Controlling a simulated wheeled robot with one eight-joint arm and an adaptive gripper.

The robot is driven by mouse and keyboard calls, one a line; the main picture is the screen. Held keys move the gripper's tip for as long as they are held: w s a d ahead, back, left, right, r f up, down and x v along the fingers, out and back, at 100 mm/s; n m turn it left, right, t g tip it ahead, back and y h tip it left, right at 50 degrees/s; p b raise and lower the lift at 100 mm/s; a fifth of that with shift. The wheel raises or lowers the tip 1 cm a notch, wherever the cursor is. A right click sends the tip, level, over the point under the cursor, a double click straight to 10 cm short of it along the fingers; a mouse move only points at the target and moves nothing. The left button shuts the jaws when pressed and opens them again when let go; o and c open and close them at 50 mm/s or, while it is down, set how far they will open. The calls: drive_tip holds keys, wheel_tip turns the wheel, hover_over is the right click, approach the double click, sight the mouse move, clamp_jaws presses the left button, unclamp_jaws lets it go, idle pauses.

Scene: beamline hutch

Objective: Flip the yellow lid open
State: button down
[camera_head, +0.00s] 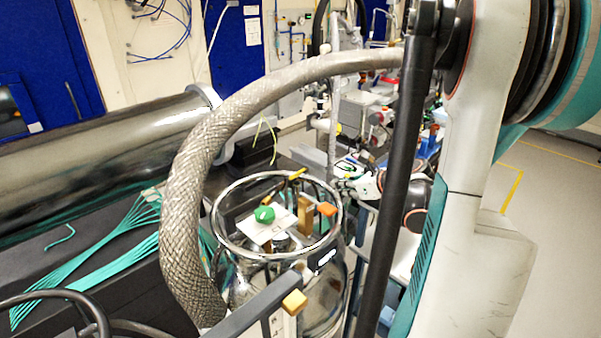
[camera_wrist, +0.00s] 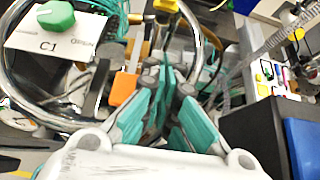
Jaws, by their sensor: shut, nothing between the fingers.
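A small yellow piece (camera_head: 297,174) on a dark lever sits at the far rim of the round steel vessel (camera_head: 226,248). It also shows at the top edge of the wrist view (camera_wrist: 166,6). I cannot tell whether this piece is the yellow lid; no clear lid shape shows. My gripper (camera_head: 343,184) is beside the vessel's far right rim, partly hidden by my arm. In the wrist view my teal-padded fingers (camera_wrist: 167,76) are together and empty, just below the yellow piece and apart from it.
Inside the vessel's rim are a white plate (camera_head: 262,231) with a green knob (camera_head: 264,214) and an orange block (camera_head: 327,209). A braided hose (camera_head: 190,185) arches over the left side. Open floor lies right.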

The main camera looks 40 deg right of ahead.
sight(297, 174)
drive_tip(key=w+f, duration=0.2)
drive_tip(key=w, duration=0.9)
drive_tip(key=shift+w+a+f, duration=0.25)
drive_tip(key=shift+a, duration=0.2)
drive_tip(key=shift+r, duration=0.1)
drive_tip(key=shift+w+r+g+p, duration=0.15)
drive_tip(key=shift+r+g+p, duration=0.05)
drive_tip(key=shift+g+p, duration=0.25)
